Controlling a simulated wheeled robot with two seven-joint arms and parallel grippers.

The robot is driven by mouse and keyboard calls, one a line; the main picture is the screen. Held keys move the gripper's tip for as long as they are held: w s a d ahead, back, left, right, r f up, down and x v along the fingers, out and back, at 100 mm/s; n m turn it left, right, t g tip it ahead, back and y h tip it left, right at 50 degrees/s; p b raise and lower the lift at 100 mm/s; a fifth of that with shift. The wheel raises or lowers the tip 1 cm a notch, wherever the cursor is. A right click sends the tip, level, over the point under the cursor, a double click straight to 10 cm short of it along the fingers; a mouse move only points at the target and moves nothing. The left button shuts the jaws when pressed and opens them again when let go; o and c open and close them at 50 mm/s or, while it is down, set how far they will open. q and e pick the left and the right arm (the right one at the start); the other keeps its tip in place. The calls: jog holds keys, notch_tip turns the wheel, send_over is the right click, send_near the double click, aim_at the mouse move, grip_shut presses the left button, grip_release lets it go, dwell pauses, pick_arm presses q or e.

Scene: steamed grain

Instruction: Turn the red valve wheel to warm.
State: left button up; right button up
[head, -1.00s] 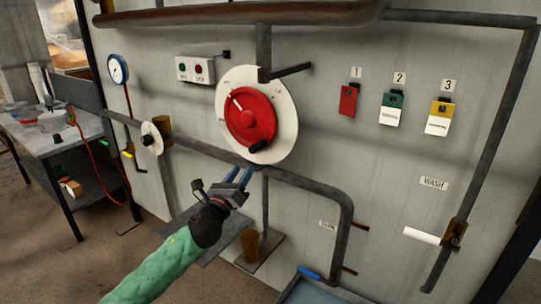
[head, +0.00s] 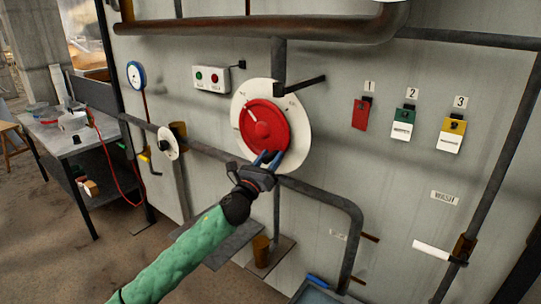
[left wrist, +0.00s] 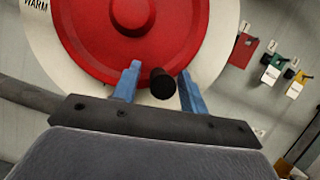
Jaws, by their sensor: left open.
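The red valve wheel (head: 264,126) is mounted on a round white dial plate (head: 299,131) on the wall in the head view. The wheel (left wrist: 135,35) fills the top of the left wrist view, with the word WARM on the plate (left wrist: 42,28) at upper left. A black handle knob (left wrist: 162,84) at the wheel's lower edge sits between the blue fingers of my left gripper (head: 267,158). The fingers are open, one on each side of the knob, with gaps visible. My right gripper is not in view.
A grey pipe (head: 215,153) runs just below the wheel, and a dark lever (head: 305,84) sticks out at its upper right. Red, green and yellow tags (head: 403,123) hang to the right. A side table (head: 70,135) stands at left.

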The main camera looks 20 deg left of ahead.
pick_arm(q)
jog(key=shift+w+d+r, duration=0.1)
jog(key=shift+w, duration=0.1)
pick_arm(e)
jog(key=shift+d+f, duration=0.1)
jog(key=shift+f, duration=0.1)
pick_arm(q)
grip_shut()
jog(key=shift+r, duration=0.1)
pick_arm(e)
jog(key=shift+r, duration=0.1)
